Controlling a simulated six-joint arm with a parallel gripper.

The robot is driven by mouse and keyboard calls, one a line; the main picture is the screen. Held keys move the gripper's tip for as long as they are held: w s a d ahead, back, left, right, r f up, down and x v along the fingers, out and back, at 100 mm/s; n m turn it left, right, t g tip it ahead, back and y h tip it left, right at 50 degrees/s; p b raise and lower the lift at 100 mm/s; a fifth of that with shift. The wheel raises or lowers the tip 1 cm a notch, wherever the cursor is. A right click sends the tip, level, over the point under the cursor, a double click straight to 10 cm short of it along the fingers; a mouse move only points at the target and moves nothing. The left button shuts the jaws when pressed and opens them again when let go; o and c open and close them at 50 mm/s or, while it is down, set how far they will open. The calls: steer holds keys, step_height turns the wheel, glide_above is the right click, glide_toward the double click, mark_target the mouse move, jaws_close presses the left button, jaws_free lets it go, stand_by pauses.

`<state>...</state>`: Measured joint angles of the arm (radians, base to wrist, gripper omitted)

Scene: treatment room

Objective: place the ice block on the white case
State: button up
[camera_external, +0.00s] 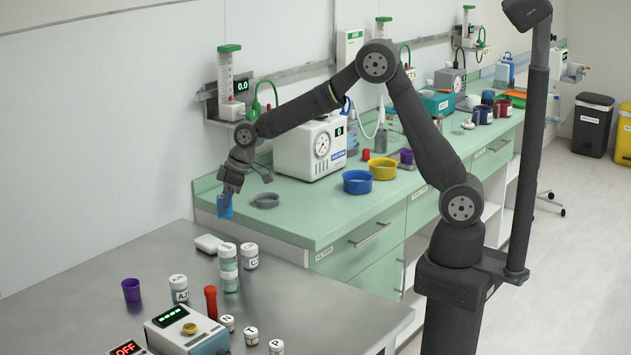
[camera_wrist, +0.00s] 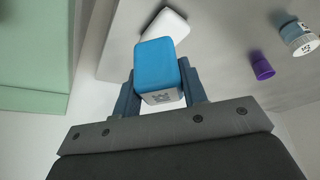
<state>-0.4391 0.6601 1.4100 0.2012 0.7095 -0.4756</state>
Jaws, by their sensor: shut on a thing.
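The ice block is a blue block (camera_external: 224,206) with a pale label face; it also shows in the wrist view (camera_wrist: 156,66). My gripper (camera_external: 227,192) is shut on it, with one finger on each side, and holds it in the air near the left end of the green counter. The white case (camera_external: 208,243) lies flat on the grey metal table, below and to the left of the block in the external view. In the wrist view the white case (camera_wrist: 168,24) shows just beyond the block, which hides part of it.
On the metal table (camera_external: 330,315) stand labelled jars (camera_external: 228,267), a purple cup (camera_external: 131,290), a red-capped tube (camera_external: 210,302) and a device with a green display (camera_external: 186,330). A grey dish (camera_external: 267,200) is on the green counter (camera_external: 305,215). The table's back left is clear.

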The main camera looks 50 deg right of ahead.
steer(key=a+f, duration=0.1)
steer(key=a, duration=0.2)
steer(key=a+f, duration=0.1)
steer(key=shift+a+f, duration=0.15)
steer(key=shift+f, duration=2.1)
steer(key=shift+f, duration=0.15)
steer(key=o, duration=1)
steer(key=v, duration=1.2)
